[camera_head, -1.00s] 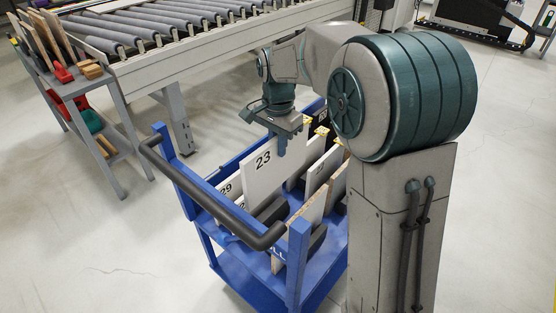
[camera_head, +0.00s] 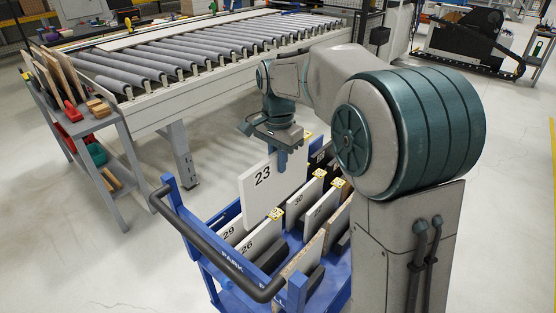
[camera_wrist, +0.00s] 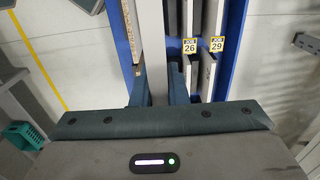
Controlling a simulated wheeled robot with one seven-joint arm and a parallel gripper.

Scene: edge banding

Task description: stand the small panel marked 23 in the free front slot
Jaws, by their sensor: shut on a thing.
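The white panel marked 23 (camera_head: 258,192) hangs upright in my gripper (camera_head: 282,160), above the blue cart (camera_head: 185,200). My gripper is shut on its top edge. In the wrist view the panel (camera_wrist: 152,45) is a grey strip seen edge-on between my fingers (camera_wrist: 157,92). Its lower edge overlaps the panels behind in the head view and looks clear of the cart deck. Panels marked 29 (camera_head: 232,232), 26 (camera_head: 246,247) and 30 (camera_head: 299,203) stand in cart slots. I cannot tell clearly which front slot is free.
The cart's black push handle (camera_head: 212,248) runs along its near left side. A brown-edged panel (camera_head: 302,258) stands at the near end. A roller conveyor (camera_head: 200,60) lies behind, and a grey shelf trolley (camera_head: 100,120) at left. Open floor lies left of the cart.

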